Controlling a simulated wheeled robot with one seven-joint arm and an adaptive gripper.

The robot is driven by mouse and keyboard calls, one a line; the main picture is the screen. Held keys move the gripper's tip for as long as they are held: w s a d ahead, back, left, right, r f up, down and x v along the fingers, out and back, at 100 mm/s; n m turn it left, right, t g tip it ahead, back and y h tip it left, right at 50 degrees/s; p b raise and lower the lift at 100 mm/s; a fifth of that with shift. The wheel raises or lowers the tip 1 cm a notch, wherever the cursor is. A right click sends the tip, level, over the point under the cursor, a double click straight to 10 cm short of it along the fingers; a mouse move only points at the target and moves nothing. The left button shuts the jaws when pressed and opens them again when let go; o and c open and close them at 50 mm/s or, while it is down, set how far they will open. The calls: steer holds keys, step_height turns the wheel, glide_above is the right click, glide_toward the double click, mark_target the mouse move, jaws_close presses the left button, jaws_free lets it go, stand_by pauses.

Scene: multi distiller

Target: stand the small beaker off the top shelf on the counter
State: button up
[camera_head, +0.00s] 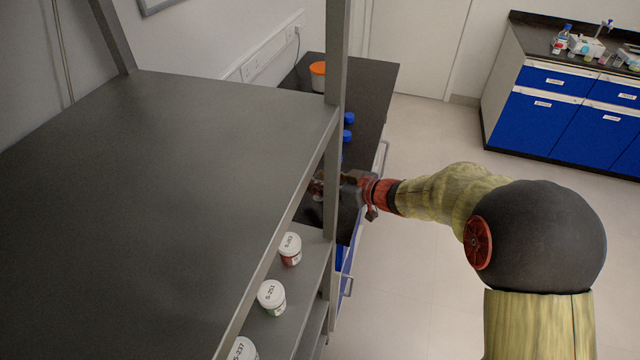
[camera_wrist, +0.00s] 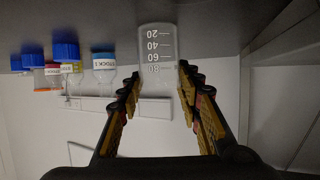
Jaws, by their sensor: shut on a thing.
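The small beaker (camera_wrist: 157,45) is clear with white volume marks. It shows upside down in the wrist view, its base toward the counter (camera_wrist: 225,12) at the top of that picture. The base is at or very close to the counter top; I cannot tell if it touches. My gripper (camera_wrist: 158,78) is shut on the beaker, one finger on each side. In the head view my gripper (camera_head: 350,190) is over the dark counter (camera_head: 372,90), partly behind a shelf post, and the beaker is hard to make out. The top shelf (camera_head: 150,180) is bare.
Blue-capped bottles (camera_head: 347,118) stand on the counter beyond my gripper; several bottles (camera_wrist: 66,52) show left of the beaker in the wrist view. An orange-lidded jar (camera_head: 318,76) stands farther back. Lidded jars (camera_head: 271,296) stand on a lower shelf. The shelf post (camera_head: 334,150) is close to my gripper.

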steer(key=shift+f, duration=0.1)
steer(key=o, duration=1.1)
steer(key=shift+o, duration=0.2)
